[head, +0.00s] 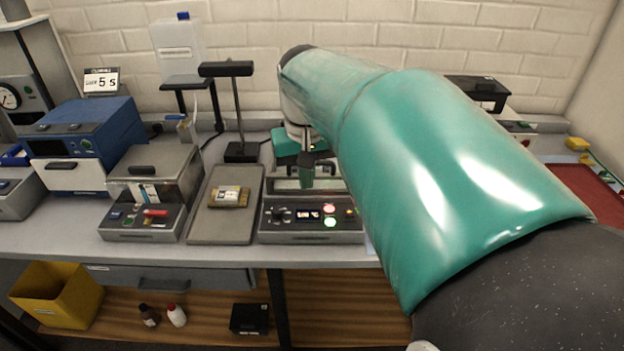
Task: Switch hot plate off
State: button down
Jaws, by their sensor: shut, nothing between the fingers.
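The hot plate (265,236) is a grey unit on the bench with a front control panel. The panel has a dark knob, a small lit display (308,215) ending in °C, a red lit button (329,209) and a green lit button (330,222). The display digits are too small to read surely. My gripper (307,184) points down over the back part of the hot plate, behind the panel as seen here. It is shut and empty, and looks apart from the buttons. My teal-sleeved arm hides the bench right of the hot plate.
A grey tray (211,238) with a small labelled block lies left of the hot plate. A stand (239,110) rises behind it. A clear-lidded unit (140,222) and a blue box (85,130) stand further left. A red tray (590,190) lies far right.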

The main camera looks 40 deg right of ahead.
aim_at(350, 216)
jog(key=w+d+f+m+g+y, duration=0.1)
jog(key=w+d+f+m+g, duration=0.1)
jog(key=d, duration=1.2)
jog(key=shift+w+d+m+y, duration=0.25)
jog(key=shift+w+m+y, duration=0.05)
jog(key=shift+w+m, duration=0.1)
jog(key=f, duration=0.4)
jog(key=s+a+f, duration=0.1)
jog(key=f, duration=0.4)
jog(key=s+f, duration=0.1)
jog(key=f, duration=0.4)
jog(key=shift+a, duration=0.15)
